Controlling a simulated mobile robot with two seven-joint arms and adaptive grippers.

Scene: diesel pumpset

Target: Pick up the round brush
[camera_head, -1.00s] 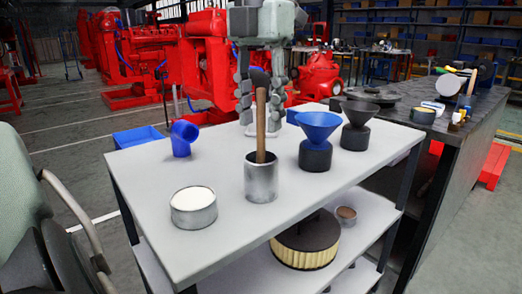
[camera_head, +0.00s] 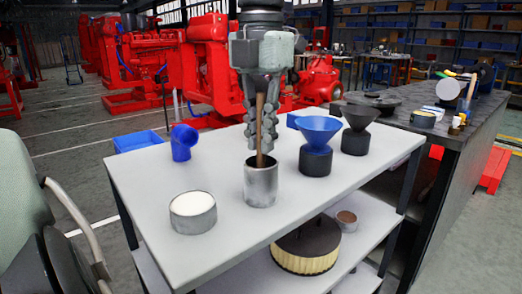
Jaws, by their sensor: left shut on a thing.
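The round brush (camera_head: 260,129) stands nearly upright in a metal can (camera_head: 261,184) on the white cart top. Its wooden handle shows between my fingers. Its dark upper end is hidden by the gripper, and its lower end is hidden inside the can. My left gripper (camera_head: 262,143) comes down from above and is shut around the handle, with its fingertips just above the can's rim. My right gripper is not in view.
A round filter (camera_head: 306,246) sits on the lower shelf. A dark workbench (camera_head: 465,130) is at right.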

